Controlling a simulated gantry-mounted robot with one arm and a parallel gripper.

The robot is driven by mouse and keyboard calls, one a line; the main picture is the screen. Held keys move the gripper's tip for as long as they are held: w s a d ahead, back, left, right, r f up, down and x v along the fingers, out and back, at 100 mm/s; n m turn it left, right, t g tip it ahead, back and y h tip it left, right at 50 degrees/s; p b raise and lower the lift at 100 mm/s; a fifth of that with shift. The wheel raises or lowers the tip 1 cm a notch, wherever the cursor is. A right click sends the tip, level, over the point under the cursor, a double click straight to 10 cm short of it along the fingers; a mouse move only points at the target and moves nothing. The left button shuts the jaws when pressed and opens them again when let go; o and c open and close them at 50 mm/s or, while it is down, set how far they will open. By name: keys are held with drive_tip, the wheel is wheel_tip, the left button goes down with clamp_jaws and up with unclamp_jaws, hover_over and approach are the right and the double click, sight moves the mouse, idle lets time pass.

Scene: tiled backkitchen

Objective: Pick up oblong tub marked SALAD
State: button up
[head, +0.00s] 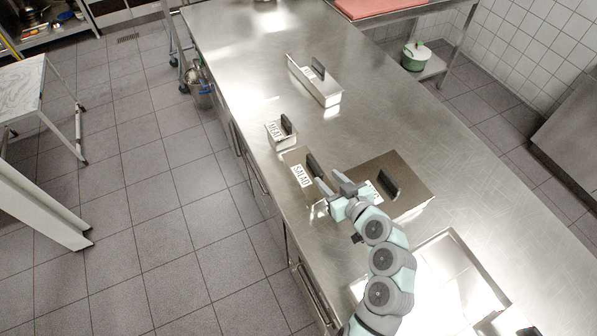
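The oblong tub marked SALAD (292,160) stands on the steel counter. It has a steel lid with a white label and an upright black handle (313,165). My gripper (328,181) is at the near end of this tub, close to the handle's near end. Its two fingers look spread apart, with nothing visible between them. I cannot tell whether a finger touches the handle or the lid.
A wide lidded tub (409,170) with a black handle stands right of the SALAD tub, its label partly hidden by my gripper. A small tub marked MEAT (275,132) and a long tub (314,85) stand farther back. An open steel basin (447,236) is at the near right.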

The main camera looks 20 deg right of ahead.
sight(316, 165)
drive_tip(key=p+x, duration=0.1)
drive_tip(key=x, duration=0.3)
drive_tip(key=p+x, duration=0.1)
drive_tip(key=x, duration=0.4)
drive_tip(key=shift+w+d, duration=0.2)
drive_tip(key=shift+w, duration=0.2)
clamp_jaws()
idle(1.1)
